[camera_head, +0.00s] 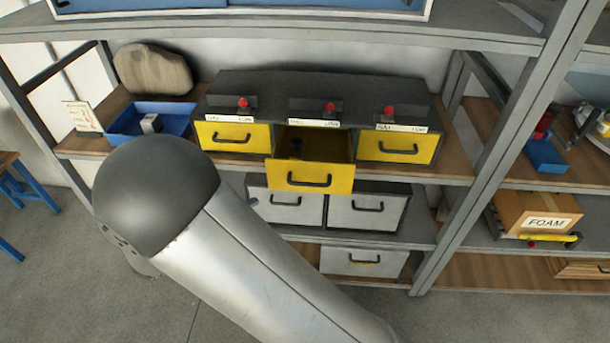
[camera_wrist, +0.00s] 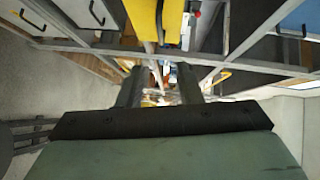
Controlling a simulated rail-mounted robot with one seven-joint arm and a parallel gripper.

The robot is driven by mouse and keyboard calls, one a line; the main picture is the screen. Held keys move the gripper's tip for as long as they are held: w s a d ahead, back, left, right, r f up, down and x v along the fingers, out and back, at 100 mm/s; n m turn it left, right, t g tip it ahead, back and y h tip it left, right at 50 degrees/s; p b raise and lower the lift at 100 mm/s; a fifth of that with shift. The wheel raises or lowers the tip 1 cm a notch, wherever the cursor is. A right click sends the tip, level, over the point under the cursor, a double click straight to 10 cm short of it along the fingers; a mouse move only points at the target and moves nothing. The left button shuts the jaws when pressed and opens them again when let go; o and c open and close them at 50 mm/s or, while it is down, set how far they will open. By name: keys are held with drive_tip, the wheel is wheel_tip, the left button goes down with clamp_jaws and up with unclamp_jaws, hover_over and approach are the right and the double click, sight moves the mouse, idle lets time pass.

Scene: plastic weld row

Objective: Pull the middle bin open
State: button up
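The middle bin (camera_head: 310,171) is a yellow drawer with a black handle (camera_head: 309,180), in the upper row of a dark cabinet. It is pulled part way out, and its inside shows from above. A yellow front (camera_wrist: 144,18) at the top of the wrist view appears to be this bin. My gripper (camera_wrist: 160,72) shows two dark fingers, spread apart with no bin part seen between them. It is apart from the yellow front. In the head view my gripper is hidden behind my own arm.
Yellow bins on the left (camera_head: 233,137) and right (camera_head: 399,146) are shut. Grey drawers (camera_head: 366,211) sit below. The shelf post (camera_head: 487,150) stands to the right. A blue tray (camera_head: 172,115) lies to the left. Floor in front of the shelf is partly clear.

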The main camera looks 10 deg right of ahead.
sight(309, 185)
drive_tip(key=p+x, duration=0.1)
drive_tip(key=x, duration=1.6)
drive_tip(key=shift+d, duration=0.2)
